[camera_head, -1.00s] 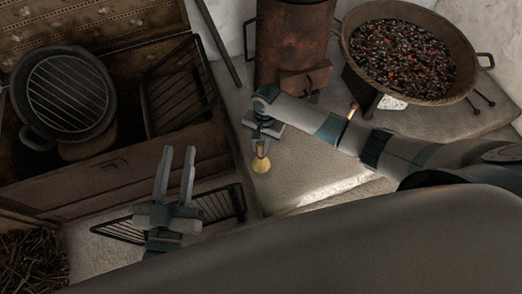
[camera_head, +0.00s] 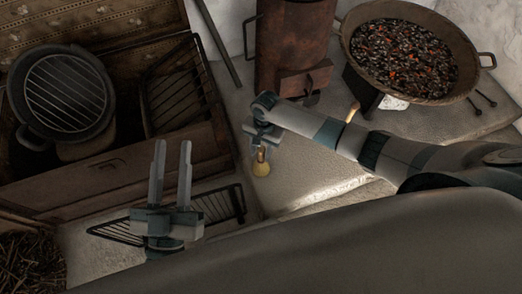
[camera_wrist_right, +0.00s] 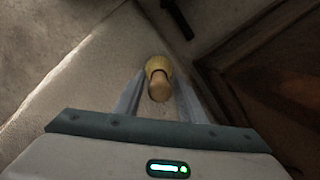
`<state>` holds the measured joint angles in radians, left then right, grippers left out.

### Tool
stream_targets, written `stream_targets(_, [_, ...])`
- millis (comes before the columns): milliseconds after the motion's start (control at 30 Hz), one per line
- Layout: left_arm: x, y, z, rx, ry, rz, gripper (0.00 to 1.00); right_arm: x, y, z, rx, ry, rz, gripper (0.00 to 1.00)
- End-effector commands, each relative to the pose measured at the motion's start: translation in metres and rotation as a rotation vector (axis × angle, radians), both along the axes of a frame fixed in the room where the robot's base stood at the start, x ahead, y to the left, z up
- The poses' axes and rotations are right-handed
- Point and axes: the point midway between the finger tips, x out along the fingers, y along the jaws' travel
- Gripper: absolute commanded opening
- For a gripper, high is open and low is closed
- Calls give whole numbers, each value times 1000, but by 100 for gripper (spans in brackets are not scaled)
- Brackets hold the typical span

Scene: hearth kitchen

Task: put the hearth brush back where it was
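The hearth brush (camera_head: 261,169) has a pale yellow bristle head and a short wooden handle. My right gripper (camera_head: 261,149) is shut on its handle, with the bristles pointing down over the pale stone floor near the chest's right side. In the right wrist view the brush (camera_wrist_right: 159,78) sits between the two fingers of my right gripper (camera_wrist_right: 159,92), handle end towards the camera. I cannot tell whether the bristles touch the floor. My left gripper (camera_head: 171,172) is open and empty, in front of the wooden chest.
An open wooden chest (camera_head: 115,182) at left holds a lidded-looking pot with a grate (camera_head: 66,92) and a black rack (camera_head: 172,100). Another black rack (camera_head: 218,203) lies before it. A rusty stove (camera_head: 291,45) and a pan of embers (camera_head: 408,50) stand behind my right arm.

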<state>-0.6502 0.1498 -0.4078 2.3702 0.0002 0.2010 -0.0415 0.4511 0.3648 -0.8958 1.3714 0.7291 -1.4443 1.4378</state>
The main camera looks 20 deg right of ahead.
Motion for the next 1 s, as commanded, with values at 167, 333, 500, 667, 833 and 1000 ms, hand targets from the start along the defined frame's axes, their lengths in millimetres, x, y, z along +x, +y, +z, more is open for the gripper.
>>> stream_targets(167, [0, 0, 0, 0, -1, 0, 31, 0, 0, 0, -1, 1, 0, 42])
stream_targets(333, [0, 0, 0, -1, -2, 0, 31, 0, -1, 0, -1, 1, -1, 42])
stream_targets(500, [0, 0, 3, -4, -9, 1, 31, 0, -1, 5, -1, 1, -2, 42])
stream_targets(667, [5, 0, -9, 20, 62, -2, 31, 1, -2, 16, 1, -1, -1, 42])
stream_targets(833, [12, 2, -27, 56, 163, -3, 31, 3, -3, 32, 0, 0, -1, 42])
stream_targets(1000, [18, 5, -51, 98, 285, -6, 31, 6, -5, 52, 1, -1, -1, 42])
